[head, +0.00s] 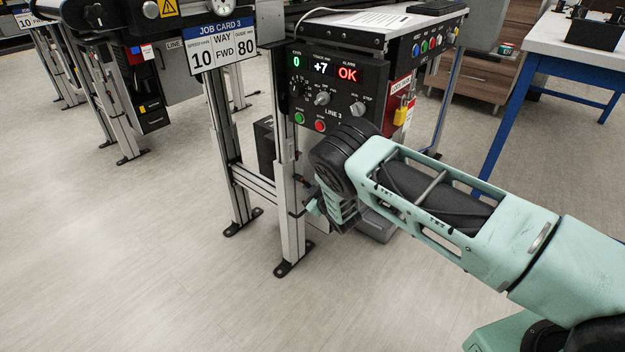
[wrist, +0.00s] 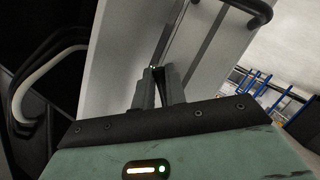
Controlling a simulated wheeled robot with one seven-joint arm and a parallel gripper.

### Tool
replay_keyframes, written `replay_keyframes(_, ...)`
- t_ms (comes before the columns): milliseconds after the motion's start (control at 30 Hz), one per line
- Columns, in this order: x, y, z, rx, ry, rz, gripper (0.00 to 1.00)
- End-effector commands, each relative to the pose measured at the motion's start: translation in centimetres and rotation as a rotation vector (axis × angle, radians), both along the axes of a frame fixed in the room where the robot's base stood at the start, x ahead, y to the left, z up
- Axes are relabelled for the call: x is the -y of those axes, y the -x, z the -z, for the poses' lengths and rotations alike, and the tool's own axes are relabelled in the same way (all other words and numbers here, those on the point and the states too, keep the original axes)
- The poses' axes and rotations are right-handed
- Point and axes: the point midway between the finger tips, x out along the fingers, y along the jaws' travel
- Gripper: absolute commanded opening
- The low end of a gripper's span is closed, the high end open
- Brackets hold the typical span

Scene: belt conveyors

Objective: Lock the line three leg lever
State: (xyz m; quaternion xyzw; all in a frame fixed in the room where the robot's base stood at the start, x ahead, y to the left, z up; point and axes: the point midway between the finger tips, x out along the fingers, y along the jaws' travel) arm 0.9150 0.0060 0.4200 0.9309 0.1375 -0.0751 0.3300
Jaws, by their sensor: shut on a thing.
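The line three control box (head: 335,88) stands on a silver leg (head: 290,190) in the head view. My gripper (head: 314,206) is low beside this leg, below the box, partly hidden by my own wrist. In the wrist view the fingers of my gripper (wrist: 162,74) are close together against the pale metal leg (wrist: 122,55). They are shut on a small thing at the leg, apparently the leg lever. The lever is almost wholly hidden by the fingers, so its angle cannot be told.
A job card 3 sign (head: 220,45) hangs left of the box. A yellow padlock (head: 401,110) hangs on the box's right side. A blue-legged table (head: 545,66) stands at the right. The floor (head: 130,260) at left is clear.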

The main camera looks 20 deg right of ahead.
Motion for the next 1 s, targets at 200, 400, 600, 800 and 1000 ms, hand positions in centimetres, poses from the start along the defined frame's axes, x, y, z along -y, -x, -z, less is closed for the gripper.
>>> replay_keyframes(200, -0.6, 0.5, 0.1, -0.121, -0.166, 0.003, 0.0)
replay_keyframes(400, -1.2, 1.0, 0.5, -0.219, -0.301, 0.001, 0.0)
replay_keyframes(600, -1.7, 1.3, 0.6, -0.295, -0.404, 0.001, 0.0)
replay_keyframes(800, -2.1, 1.6, 0.7, -0.343, -0.468, 0.0, 0.0)
replay_keyframes(1000, -2.3, 1.7, 0.8, -0.365, -0.496, -0.001, 0.0)
